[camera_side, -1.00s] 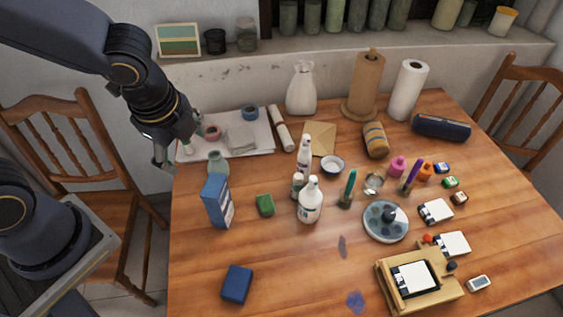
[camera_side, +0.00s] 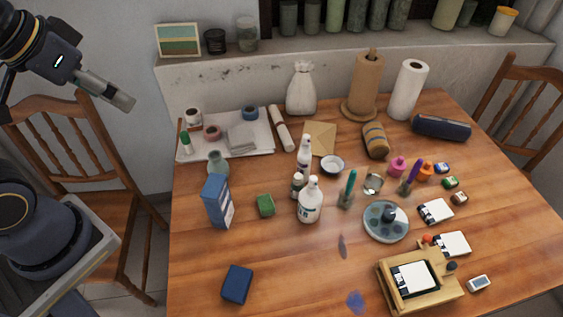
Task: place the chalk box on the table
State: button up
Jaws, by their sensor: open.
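A blue upright box (camera_side: 217,202) with a pale printed side stands at the left of the table (camera_side: 200,262); it looks like the chalk box, though its print is too small to read. A smaller dark blue block (camera_side: 237,284) lies flat nearer the front left edge. My gripper (camera_side: 122,101) is at the upper left, in the air beside the table, over the chair. It is open and holds nothing that I can see. It is well apart from both blue things; its fingers are seen edge-on.
A green block (camera_side: 265,205), a white bottle (camera_side: 310,201) and a glass vase (camera_side: 218,164) stand near the blue box. A white sheet (camera_side: 262,139) with tape rolls lies behind. A wooden chair (camera_side: 85,150) stands left. The front left tabletop has free room.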

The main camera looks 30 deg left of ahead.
jog(key=w+d+f+n+g+h, duration=0.1)
jog(key=w+d+f+n+g, duration=0.2)
jog(key=d, duration=0.4)
jog(key=w+d+f+n+g+h, duration=0.2)
jog(key=w+d+f, duration=0.35)
jog(key=d, duration=0.25)
jog(key=m+g+y, duration=0.1)
jog(key=g, duration=0.4)
send_near(237, 281)
jog(key=x, duration=0.4)
jog(key=shift+s+d, duration=0.25)
jog(key=shift+d, duration=0.1)
jog(key=shift+w+a+x, duration=0.1)
jog(key=shift+a+x, duration=0.1)
jog(key=shift+x, duration=1.3)
jog(key=shift+w+a+x, duration=0.1)
jog(key=shift+a+x, duration=0.05)
jog(key=shift+x, duration=1.35)
jog(key=shift+f, duration=0.1)
jog(key=shift+c, duration=0.4)
